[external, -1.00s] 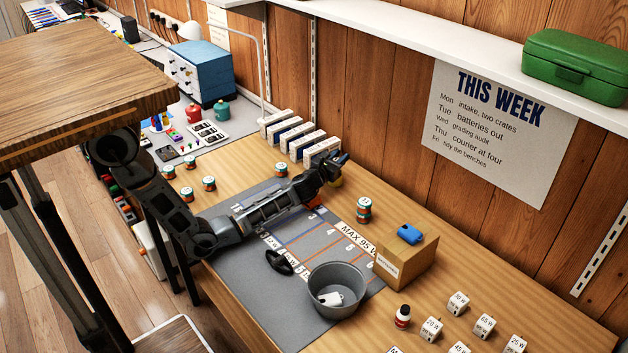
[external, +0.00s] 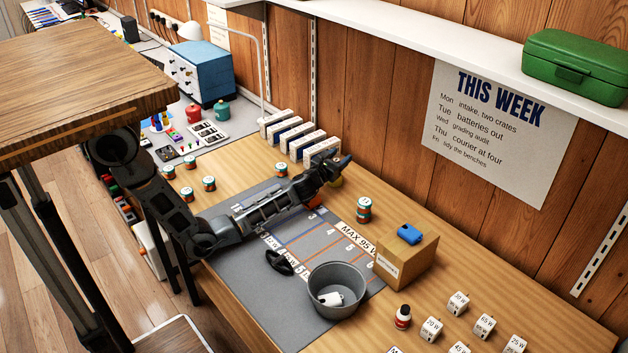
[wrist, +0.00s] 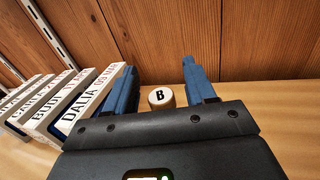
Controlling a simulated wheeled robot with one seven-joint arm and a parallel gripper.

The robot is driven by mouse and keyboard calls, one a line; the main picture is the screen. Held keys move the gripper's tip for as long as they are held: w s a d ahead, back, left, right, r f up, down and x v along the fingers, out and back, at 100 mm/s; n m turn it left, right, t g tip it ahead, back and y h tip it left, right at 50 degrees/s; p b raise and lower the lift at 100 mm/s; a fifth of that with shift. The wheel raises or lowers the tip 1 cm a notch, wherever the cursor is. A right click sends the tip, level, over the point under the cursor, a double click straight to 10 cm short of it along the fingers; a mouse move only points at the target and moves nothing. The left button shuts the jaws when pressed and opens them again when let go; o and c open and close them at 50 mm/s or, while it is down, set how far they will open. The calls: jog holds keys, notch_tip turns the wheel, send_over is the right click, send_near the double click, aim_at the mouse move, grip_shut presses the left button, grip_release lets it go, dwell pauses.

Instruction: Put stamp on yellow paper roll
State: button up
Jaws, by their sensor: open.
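My gripper (external: 342,163) is at the back of the table, near the wooden wall. In the wrist view its two blue fingers (wrist: 159,66) are apart with nothing held. A small pale round piece with a black B on top (wrist: 160,97) stands beyond and between the fingers. I cannot tell whether it is the stamp. No stamp can be made out with certainty in the external view.
White labelled boxes (external: 303,141) stand in a row left of my gripper. Stacked jars (external: 363,209) stand to its right. A grey bowl (external: 337,306) is on the grey mat (external: 237,263), near a cardboard box (external: 412,262) with a blue item on top.

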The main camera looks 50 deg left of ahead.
jog(key=shift+p+v, duration=0.55)
jog(key=shift+v, duration=1.45)
